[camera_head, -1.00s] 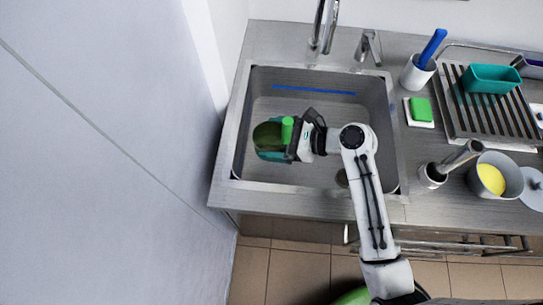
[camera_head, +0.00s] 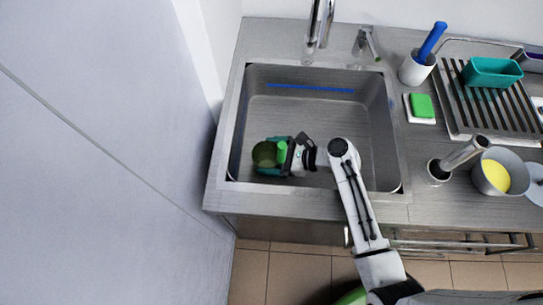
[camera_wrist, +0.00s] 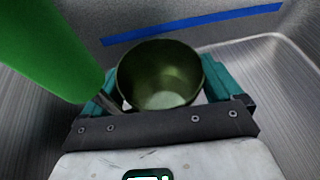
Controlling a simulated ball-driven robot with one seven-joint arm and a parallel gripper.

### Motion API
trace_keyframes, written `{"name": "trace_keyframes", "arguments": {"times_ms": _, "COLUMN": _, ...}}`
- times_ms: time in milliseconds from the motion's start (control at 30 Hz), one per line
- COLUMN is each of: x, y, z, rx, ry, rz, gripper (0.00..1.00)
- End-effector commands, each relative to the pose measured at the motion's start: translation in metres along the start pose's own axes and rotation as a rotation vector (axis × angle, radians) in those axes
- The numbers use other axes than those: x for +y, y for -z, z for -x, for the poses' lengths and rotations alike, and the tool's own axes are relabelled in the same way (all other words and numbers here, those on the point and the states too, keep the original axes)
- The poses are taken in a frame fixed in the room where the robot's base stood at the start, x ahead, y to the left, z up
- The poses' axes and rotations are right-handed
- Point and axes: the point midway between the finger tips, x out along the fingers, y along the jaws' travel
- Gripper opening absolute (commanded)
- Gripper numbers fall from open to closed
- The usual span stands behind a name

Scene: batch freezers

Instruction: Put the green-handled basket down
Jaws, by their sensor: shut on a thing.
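The basket is a round dark olive cup (camera_head: 263,154) with a bright green upright handle (camera_head: 282,150). It is inside the steel sink basin (camera_head: 325,118), at the near left. My gripper (camera_head: 270,156) is shut on it, teal fingers on either side. In the wrist view the cup (camera_wrist: 160,76) opens toward the camera between the teal fingers, and the handle (camera_wrist: 45,45) rises large at upper left. The cup looks empty. Its underside is hidden, so I cannot tell if it touches the basin floor.
A blue strip (camera_head: 310,88) runs along the basin's far wall, below the tap (camera_head: 320,22). Right of the sink are a green sponge (camera_head: 421,106), a white cup with a blue-handled tool (camera_head: 417,68), a drying rack (camera_head: 490,105) and a pot (camera_head: 499,172). The basin's right side is clear.

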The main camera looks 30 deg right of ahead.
Motion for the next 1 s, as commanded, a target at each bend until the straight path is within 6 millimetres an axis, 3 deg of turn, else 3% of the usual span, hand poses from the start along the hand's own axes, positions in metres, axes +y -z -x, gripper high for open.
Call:
{"name": "trace_keyframes", "arguments": {"times_ms": 100, "x": 0.000, "y": 0.009, "z": -0.004, "rx": 0.000, "ry": 0.001, "rz": 0.000, "gripper": 0.50}}
{"name": "trace_keyframes", "arguments": {"times_ms": 467, "x": 0.001, "y": 0.012, "z": -0.005, "rx": -0.001, "ry": 0.000, "rz": 0.001, "gripper": 0.50}}
{"name": "trace_keyframes", "arguments": {"times_ms": 500, "x": 0.001, "y": 0.013, "z": -0.005, "rx": 0.000, "ry": 0.000, "rz": 0.001, "gripper": 0.94}}
{"name": "trace_keyframes", "arguments": {"times_ms": 567, "x": 0.001, "y": 0.012, "z": -0.005, "rx": 0.000, "ry": 0.000, "rz": 0.001, "gripper": 0.99}}
{"name": "trace_keyframes", "arguments": {"times_ms": 867, "x": 0.001, "y": 0.008, "z": -0.003, "rx": 0.000, "ry": 0.001, "rz": 0.002, "gripper": 1.00}}
{"name": "trace_keyframes", "arguments": {"times_ms": 1000, "x": 0.000, "y": 0.010, "z": 0.012, "rx": -0.001, "ry": 0.003, "rz": 0.000, "gripper": 1.00}}
